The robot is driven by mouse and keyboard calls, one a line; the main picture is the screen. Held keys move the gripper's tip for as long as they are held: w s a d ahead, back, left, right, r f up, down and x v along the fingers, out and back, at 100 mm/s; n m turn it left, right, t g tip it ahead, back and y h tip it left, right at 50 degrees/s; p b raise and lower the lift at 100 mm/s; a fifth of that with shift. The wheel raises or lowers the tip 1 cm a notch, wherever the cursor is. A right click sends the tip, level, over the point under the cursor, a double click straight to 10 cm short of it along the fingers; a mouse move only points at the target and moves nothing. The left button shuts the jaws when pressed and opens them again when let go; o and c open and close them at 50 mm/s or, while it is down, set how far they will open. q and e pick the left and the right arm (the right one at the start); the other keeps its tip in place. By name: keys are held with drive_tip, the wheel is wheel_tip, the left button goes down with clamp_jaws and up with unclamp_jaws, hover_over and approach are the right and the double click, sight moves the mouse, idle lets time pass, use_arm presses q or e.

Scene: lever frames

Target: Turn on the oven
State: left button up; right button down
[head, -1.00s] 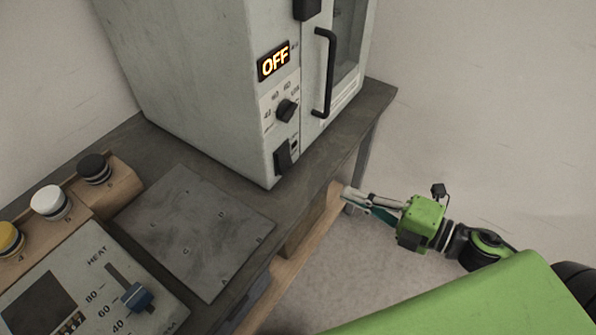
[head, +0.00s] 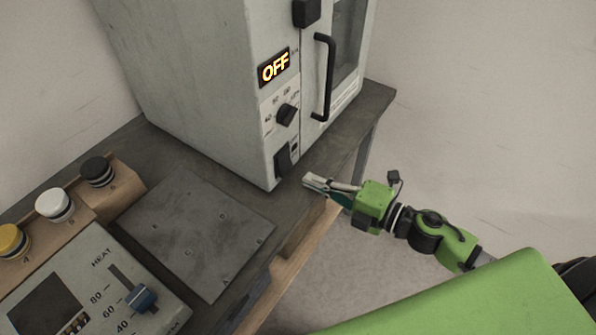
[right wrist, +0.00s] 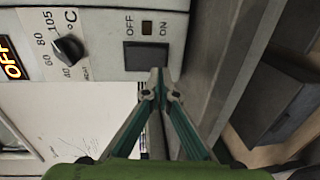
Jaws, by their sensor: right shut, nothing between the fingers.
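The oven (head: 200,80) is a grey-white cabinet on the bench, and its lit display (head: 274,67) reads OFF. Below the display is a black temperature knob (head: 287,114), also in the right wrist view (right wrist: 68,50). Lowest on the panel is a black rocker switch (head: 283,161). My right gripper (head: 306,181) is shut and empty, just right of the switch in the head view. In the wrist view its fingertips (right wrist: 157,77) overlap the switch's edge; contact cannot be told. My left gripper is not in view.
The oven door has a black vertical handle (head: 325,77) right of the panel. On the bench are a grey plate (head: 195,235), a heat panel with a blue slider (head: 141,298), and yellow, white and black buttons (head: 55,205). Floor right of the bench is free.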

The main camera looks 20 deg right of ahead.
sight(287, 170)
drive_tip(key=shift+p+x, duration=0.6)
drive_tip(key=shift+x, duration=1.75)
drive_tip(key=b, duration=0.1)
drive_tip(key=f+b, duration=0.1)
drive_tip(key=b, duration=0.1)
drive_tip(key=shift+w+a+t+y, duration=0.2)
drive_tip(key=shift+w+t+y, duration=0.1)
drive_tip(key=shift+t, duration=0.1)
drive_tip(key=shift+r, duration=0.4)
drive_tip(key=v, duration=1.2)
drive_tip(key=shift+p, duration=0.3)
drive_tip(key=shift+r, duration=0.1)
